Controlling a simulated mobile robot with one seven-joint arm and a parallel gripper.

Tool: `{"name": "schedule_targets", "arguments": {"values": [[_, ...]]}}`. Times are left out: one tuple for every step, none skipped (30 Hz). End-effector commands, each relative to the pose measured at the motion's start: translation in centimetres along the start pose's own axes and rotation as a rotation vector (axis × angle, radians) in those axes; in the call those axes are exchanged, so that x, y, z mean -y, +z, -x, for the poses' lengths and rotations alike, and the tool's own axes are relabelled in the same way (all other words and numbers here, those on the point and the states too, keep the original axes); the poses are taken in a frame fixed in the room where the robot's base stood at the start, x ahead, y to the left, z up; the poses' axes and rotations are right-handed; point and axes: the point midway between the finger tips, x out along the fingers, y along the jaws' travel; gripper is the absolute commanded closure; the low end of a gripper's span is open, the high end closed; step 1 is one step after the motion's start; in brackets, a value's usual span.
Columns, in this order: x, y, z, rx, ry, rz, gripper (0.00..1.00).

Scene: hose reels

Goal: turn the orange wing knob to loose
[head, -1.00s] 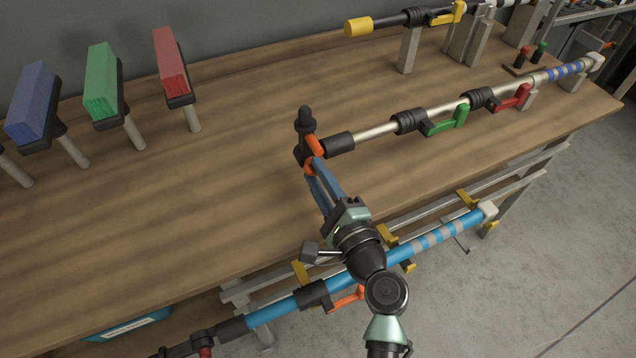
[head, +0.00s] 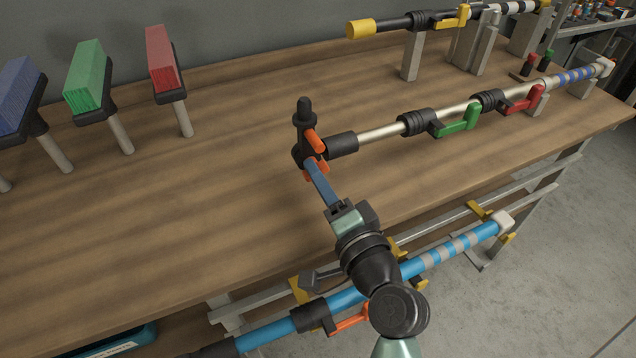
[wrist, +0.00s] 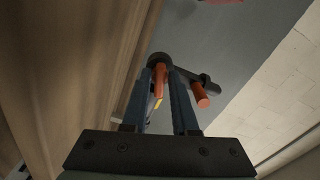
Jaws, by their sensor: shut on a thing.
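The orange wing knob (head: 316,141) sits on the black head at the left end of a pale metal pole, above the wooden bench. One wing points up and away; the lower one is at my fingertips. My gripper (head: 314,170) reaches it from the front with blue fingers. In the wrist view, my gripper (wrist: 163,78) is shut on one orange wing (wrist: 159,82), which lies between the two fingers. The other wing (wrist: 201,96) sticks out free to the right of the fingers. Any loose or tight marking on the knob cannot be made out.
The pole also carries a green lever (head: 460,121) and a red lever (head: 524,99). Blue, green (head: 91,78) and red (head: 162,60) blocks stand on posts at left. A blue pole (head: 350,297) hangs below the bench front. The bench between is clear.

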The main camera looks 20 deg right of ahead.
Motion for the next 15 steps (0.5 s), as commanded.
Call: {"name": "schedule_targets", "arguments": {"values": [[-0.23, 0.04, 0.03, 0.000, 0.002, 0.012, 1.00], [-0.22, 0.04, 0.03, 0.001, 0.002, 0.019, 1.00], [-0.21, 0.04, 0.03, 0.001, 0.002, 0.026, 1.00], [-0.20, 0.03, 0.03, 0.001, 0.002, 0.030, 1.00], [-0.19, 0.03, 0.03, 0.001, 0.003, 0.033, 1.00], [-0.17, 0.03, 0.04, 0.001, 0.003, 0.037, 1.00], [-0.16, 0.02, 0.04, 0.001, 0.003, 0.038, 1.00], [-0.16, 0.02, 0.04, 0.001, 0.003, 0.040, 1.00], [-0.15, 0.02, 0.04, 0.001, 0.003, 0.041, 1.00], [-0.14, 0.02, 0.04, 0.001, 0.003, 0.041, 1.00], [-0.14, 0.02, 0.04, 0.001, 0.003, 0.041, 1.00], [-0.14, 0.01, 0.04, 0.001, 0.003, 0.041, 1.00], [-0.13, 0.01, 0.04, 0.001, 0.003, 0.041, 1.00], [-0.13, 0.02, 0.04, 0.001, 0.003, 0.041, 1.00], [-0.14, 0.02, 0.04, 0.001, 0.003, 0.041, 1.00]]}}
